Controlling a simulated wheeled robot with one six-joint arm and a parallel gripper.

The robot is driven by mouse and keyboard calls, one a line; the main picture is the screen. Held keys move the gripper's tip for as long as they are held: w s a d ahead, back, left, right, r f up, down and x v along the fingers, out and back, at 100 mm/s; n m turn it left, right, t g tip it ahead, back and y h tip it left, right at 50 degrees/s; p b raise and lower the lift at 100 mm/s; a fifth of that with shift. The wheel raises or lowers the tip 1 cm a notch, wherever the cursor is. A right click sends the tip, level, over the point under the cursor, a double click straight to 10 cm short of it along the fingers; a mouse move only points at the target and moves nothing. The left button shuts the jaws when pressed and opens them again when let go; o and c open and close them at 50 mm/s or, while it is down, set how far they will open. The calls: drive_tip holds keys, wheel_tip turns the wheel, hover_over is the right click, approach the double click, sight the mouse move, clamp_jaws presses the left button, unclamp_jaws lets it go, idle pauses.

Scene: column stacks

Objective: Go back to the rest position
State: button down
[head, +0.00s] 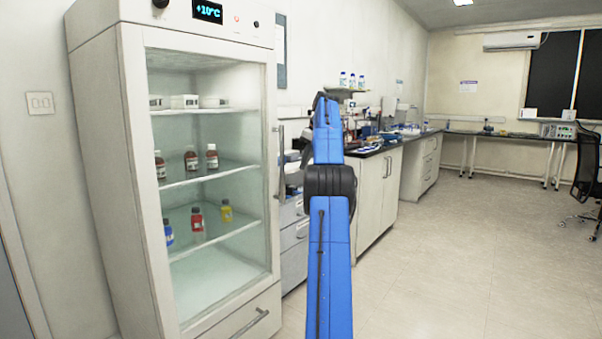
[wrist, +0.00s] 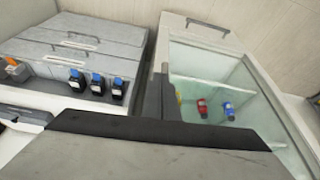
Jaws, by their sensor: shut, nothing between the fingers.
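My blue arm (head: 330,245) rises in front of the right edge of the glass-fronted cabinet in the head view. My gripper's dark fingers (wrist: 165,97) show in the wrist view, shut with nothing between them. They are seen against the gap between the cabinet and the bench. In the head view the gripper is mostly hidden behind my arm.
The cabinet (head: 96,150) holds a blue bottle (head: 169,232), a red bottle (head: 198,224) and a yellow bottle (head: 226,210) on its lower shelf. Brown bottles and white boxes stand above. Several blue-capped bottles (wrist: 97,84) stand on the bench.

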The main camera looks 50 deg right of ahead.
drive_tip(key=shift+v, duration=1.15)
drive_tip(key=w+a+r, duration=0.1)
drive_tip(key=a+r, duration=0.1)
drive_tip(key=a, duration=0.8)
drive_tip(key=w+a+r, duration=0.2)
drive_tip(key=a, duration=0.8)
drive_tip(key=s+a+f+m, duration=0.1)
drive_tip(key=s+a, duration=0.2)
drive_tip(key=a, duration=0.8)
drive_tip(key=s+a+f, duration=0.1)
drive_tip(key=s+a, duration=0.3)
drive_tip(key=a, duration=0.7)
drive_tip(key=s+a+f, duration=1)
drive_tip(key=s+a, duration=0.4)
drive_tip(key=a, duration=0.1)
drive_tip(key=s+a+f, duration=0.4)
drive_tip(key=s+f, duration=0.4)
drive_tip(key=f, duration=0.1)
drive_tip(key=s+a+f, duration=0.3)
drive_tip(key=s+f, duration=0.6)
drive_tip(key=shift+a+t+h, duration=0.3)
drive_tip(key=shift+a, duration=0.05)
